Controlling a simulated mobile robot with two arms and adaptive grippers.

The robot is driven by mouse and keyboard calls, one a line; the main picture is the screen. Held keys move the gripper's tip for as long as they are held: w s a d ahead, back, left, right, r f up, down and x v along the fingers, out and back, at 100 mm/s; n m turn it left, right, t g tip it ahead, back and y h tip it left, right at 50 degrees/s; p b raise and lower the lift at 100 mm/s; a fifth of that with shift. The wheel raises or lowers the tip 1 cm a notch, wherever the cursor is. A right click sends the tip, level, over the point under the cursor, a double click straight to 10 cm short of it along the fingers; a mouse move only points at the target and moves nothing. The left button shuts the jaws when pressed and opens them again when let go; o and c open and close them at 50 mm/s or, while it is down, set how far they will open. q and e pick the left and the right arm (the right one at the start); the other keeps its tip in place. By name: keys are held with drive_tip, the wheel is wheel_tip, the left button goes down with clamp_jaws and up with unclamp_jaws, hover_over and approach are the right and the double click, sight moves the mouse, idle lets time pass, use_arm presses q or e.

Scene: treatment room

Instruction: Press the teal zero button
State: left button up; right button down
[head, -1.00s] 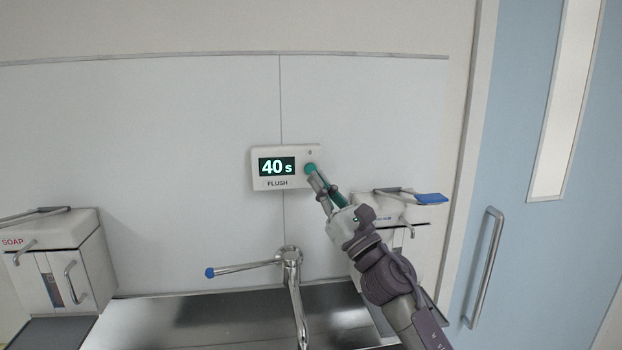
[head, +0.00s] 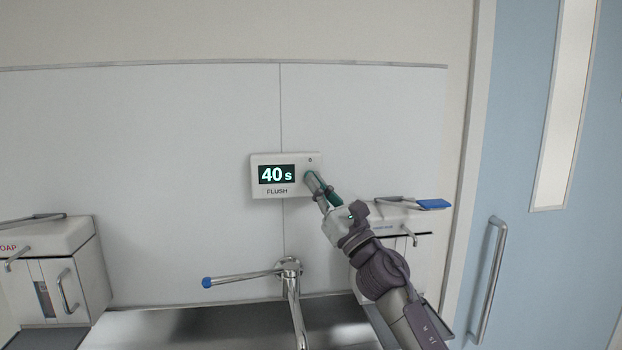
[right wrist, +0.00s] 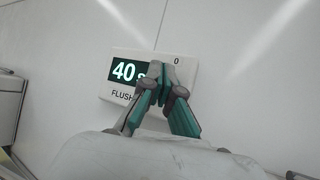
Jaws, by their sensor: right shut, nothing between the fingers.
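A white timer panel (head: 258,189) is mounted on the wall. Its dark display (head: 277,174) reads "40 s", with "FLUSH" below and a small "0" mark above the button's place at the right. The teal zero button (head: 309,174) is almost wholly covered by my right gripper (head: 310,178), which is shut and empty with its tips at the button. I cannot tell whether they press it. In the right wrist view the shut fingertips (right wrist: 158,72) lie in front of the panel (right wrist: 111,92), covering the button and part of the "s". My left gripper is not in view.
A tap with a blue-tipped lever (head: 245,277) stands below the panel over a steel sink (head: 200,325). A soap dispenser (head: 60,265) is at the left. Another dispenser with a blue lever (head: 432,204) is close to my right arm. A blue door (head: 560,260) is at the right.

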idle(0.8)
drive_tip(key=shift+w+b, duration=0.45)
drive_tip(key=shift+b, duration=0.15)
drive_tip(key=shift+w+b, duration=0.35)
drive_tip(key=shift+b, duration=0.25)
idle(0.5)
idle(0.4)
drive_tip(key=shift+s+p, duration=0.6)
drive_tip(key=shift+s, duration=0.25)
